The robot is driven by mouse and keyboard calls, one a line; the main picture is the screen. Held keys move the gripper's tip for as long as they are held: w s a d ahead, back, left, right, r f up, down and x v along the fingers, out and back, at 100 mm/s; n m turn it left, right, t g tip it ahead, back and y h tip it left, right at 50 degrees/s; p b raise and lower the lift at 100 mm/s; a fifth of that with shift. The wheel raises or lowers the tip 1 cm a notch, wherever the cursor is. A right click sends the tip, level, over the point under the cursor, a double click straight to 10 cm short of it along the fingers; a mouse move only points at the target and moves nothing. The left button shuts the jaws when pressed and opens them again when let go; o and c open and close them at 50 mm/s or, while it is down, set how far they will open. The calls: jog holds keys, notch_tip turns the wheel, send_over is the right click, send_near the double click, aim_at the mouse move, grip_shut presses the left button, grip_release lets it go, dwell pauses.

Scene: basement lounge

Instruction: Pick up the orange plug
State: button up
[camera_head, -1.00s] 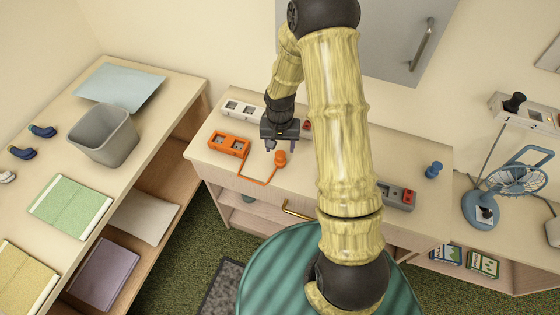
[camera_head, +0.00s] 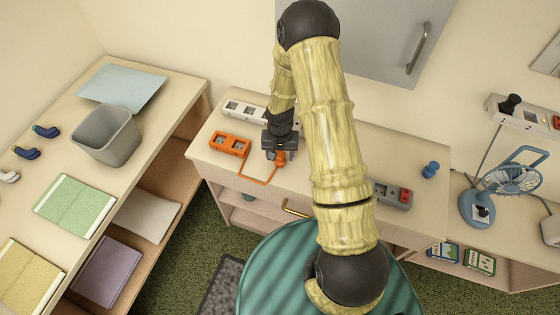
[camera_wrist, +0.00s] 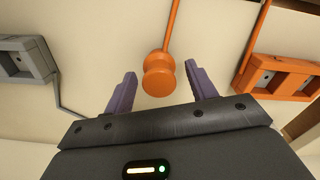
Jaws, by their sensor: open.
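The orange plug (camera_head: 280,158) stands on the cabinet top, with an orange cord running from it to the orange socket block (camera_head: 230,144). In the wrist view the plug (camera_wrist: 159,74) shows between the two purple fingers of my gripper (camera_wrist: 162,88). The fingers are open, with a gap on each side of the plug. In the head view my gripper (camera_head: 279,152) is right at the plug and partly covers it. The height of the fingertips against the plug is hard to tell.
The orange socket block also shows in the wrist view (camera_wrist: 285,78). A white block (camera_head: 243,109) stands behind. A grey block (camera_head: 391,194) and a blue plug (camera_head: 431,169) are to the right. A grey bin (camera_head: 106,135) stands on the left shelf.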

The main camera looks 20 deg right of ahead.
aim_at(280, 154)
dwell(0.3)
jog(key=c, duration=1)
notch_tip(280, 154, up, 10)
jog(key=shift+f+b, duration=0.1)
jog(key=shift+b, duration=1)
jog(key=shift+s, duration=0.1)
